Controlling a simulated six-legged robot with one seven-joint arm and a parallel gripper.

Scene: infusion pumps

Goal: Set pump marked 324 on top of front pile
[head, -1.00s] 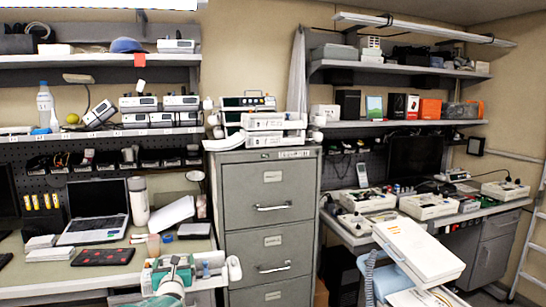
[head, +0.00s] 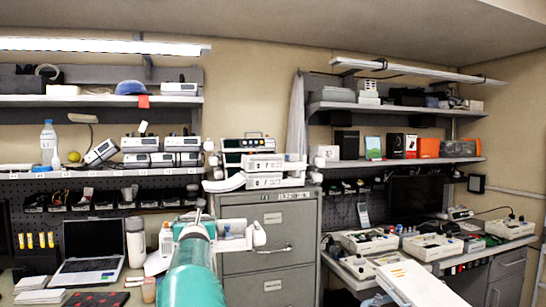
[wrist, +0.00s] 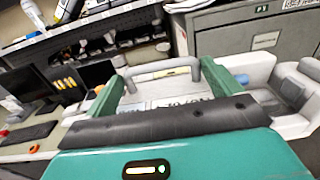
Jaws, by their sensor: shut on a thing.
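My gripper (head: 196,228) is shut on the grey handle (wrist: 162,70) of a white pump (head: 236,236). In the wrist view, my green fingers (wrist: 160,88) stand at both sides of the handle, and the pump's pale body (wrist: 258,68) extends to the right. I cannot read its marking. The held pump hangs in front of the grey cabinet's upper drawer, below its top. On the cabinet, the front pile has an upper white pump (head: 262,162) lying on a lower white pump (head: 266,181). My arm hides part of the held pump.
A back pile (head: 246,144) of darker-faced pumps stands close behind the front pile on the cabinet (head: 300,225). A shelf (head: 100,173) with several devices is left of it. A laptop (head: 90,255) and bottle (head: 135,243) stand on the left bench. Space above the front pile is clear.

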